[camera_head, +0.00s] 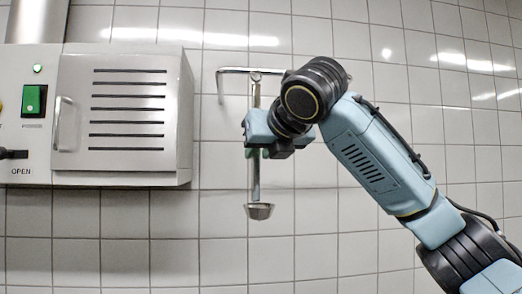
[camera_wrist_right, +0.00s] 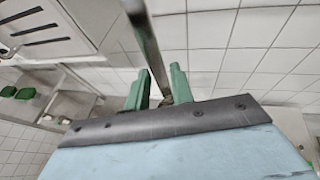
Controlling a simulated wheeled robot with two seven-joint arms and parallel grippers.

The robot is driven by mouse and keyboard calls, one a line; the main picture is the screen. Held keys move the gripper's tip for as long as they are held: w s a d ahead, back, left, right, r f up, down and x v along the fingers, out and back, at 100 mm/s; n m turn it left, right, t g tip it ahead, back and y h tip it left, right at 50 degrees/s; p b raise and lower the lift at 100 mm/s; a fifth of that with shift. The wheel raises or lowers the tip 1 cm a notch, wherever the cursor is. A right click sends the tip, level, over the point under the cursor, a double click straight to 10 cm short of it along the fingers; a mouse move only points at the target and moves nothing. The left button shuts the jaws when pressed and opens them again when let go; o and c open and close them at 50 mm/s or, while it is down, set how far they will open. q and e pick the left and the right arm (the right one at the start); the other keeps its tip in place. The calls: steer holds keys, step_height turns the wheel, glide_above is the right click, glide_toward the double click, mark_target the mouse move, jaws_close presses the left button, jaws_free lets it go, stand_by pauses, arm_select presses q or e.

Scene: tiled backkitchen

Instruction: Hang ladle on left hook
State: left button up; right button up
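The ladle (camera_head: 260,211) is upright in front of the tiled wall, with its bowl at the bottom and its thin metal handle reaching up to the rack. The hook rack (camera_head: 236,70) is a thin metal bar on the wall; its left hook (camera_head: 220,88) bends down at the left end and looks empty. The rack's right end is hidden behind my arm. My right gripper (camera_head: 264,152) is around the middle of the handle and looks shut on it. In the right wrist view, the handle (camera_wrist_right: 152,48) passes between the green fingers (camera_wrist_right: 161,90). My left gripper is not in view.
A grey wall-mounted appliance (camera_head: 122,115) with a slotted door and a green switch (camera_head: 34,101) stands to the left of the rack. The wall below the rack is bare tile. Shelves (camera_wrist_right: 70,100) with green items show at the left in the right wrist view.

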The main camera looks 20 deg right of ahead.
steer(key=o, duration=0.3)
steer(key=shift+b+v, duration=1.6)
steer(key=shift+v, duration=5.1)
